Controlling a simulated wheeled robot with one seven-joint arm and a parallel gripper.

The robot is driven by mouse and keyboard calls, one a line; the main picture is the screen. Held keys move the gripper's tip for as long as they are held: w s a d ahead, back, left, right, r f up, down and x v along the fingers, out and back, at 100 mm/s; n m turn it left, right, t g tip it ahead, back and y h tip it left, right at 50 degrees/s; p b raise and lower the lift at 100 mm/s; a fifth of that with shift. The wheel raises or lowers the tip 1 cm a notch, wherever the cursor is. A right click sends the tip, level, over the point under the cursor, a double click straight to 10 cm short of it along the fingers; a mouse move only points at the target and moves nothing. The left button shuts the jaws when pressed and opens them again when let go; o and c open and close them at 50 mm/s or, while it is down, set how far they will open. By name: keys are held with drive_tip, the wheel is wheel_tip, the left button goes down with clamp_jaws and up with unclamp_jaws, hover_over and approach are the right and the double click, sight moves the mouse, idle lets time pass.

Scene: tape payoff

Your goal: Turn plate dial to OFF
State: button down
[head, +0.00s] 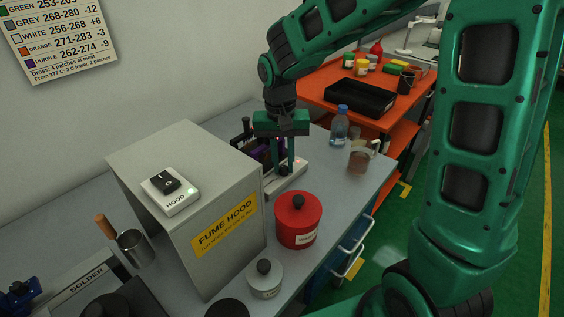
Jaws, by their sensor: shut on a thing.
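My gripper (284,170) points down beside the grey fume hood, with its fingers low at the front of a pale, low unit (296,178), apparently the plate. A small red light (297,161) shows near the fingers. The fingers are closed around the plate's dial, which they hide, so I cannot read its setting. Dark and purple parts (258,152) stand behind the fingers, partly covered by the hood and gripper.
The fume hood (230,172), with a HOOD switch (170,190) on top, stands close left. A red lidded pot (298,222) is in front. A bottle (340,125) and an amber jug (361,156) stand right. An orange table (320,82) is behind.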

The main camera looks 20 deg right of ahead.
drive_tip(key=n, duration=0.4)
drive_tip(key=shift+w+r, duration=0.1)
drive_tip(key=shift+w, duration=0.05)
drive_tip(key=n, duration=0.4)
drive_tip(key=shift+t, duration=0.3)
drive_tip(key=n, duration=0.4)
drive_tip(key=shift+d+n, duration=0.1)
drive_tip(key=shift+n, duration=0.2)
drive_tip(key=shift+d+n, duration=0.1)
drive_tip(key=shift+n, duration=1.8)
drive_tip(key=c, duration=1.9)
unclamp_jaws()
drive_tip(key=shift+o, duration=0.2)
